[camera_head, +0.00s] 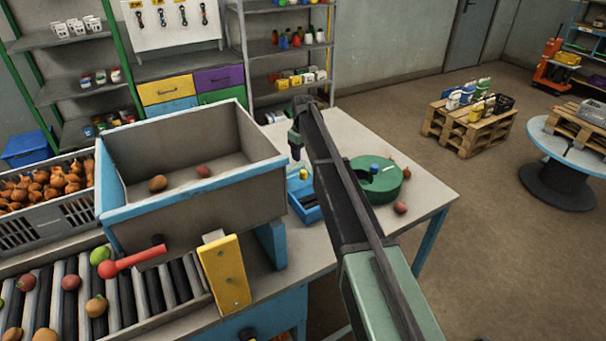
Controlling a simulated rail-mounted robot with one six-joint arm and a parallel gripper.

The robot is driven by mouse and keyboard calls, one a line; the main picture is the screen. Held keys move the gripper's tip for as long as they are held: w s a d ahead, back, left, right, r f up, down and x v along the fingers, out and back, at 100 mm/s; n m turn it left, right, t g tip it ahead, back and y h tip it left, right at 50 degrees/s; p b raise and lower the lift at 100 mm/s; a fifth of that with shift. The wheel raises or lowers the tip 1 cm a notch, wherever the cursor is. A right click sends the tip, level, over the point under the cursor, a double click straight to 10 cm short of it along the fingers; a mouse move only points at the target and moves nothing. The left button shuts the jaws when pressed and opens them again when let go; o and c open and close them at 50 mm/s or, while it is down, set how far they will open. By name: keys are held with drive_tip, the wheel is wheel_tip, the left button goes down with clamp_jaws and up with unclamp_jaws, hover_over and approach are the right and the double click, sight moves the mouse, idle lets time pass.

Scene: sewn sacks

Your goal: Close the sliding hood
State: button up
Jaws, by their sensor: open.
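A large grey bin (190,165) with blue edges stands on the table over the roller conveyor, its top open, with a few round vegetables (158,183) inside. A red-handled lever (133,261) and an upright yellow plate (224,275) are at its front. I cannot tell which part here is the sliding hood. My gripper (296,154) is at the far end of my arm, just right of the bin's right wall and above the table. It looks empty and apart from the bin; its fingers are small and partly hidden by my arm.
A blue tray (303,200) and a round green container (382,185) sit on the table, with loose vegetables (400,207) near it. A crate of onions (45,200) is at left. Shelves (290,50) stand behind. The table's right corner is mostly clear.

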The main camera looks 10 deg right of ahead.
sight(303, 171)
wheel_tip(303, 171, down, 9)
drive_tip(key=b, duration=0.8)
drive_tip(key=shift+f, duration=0.1)
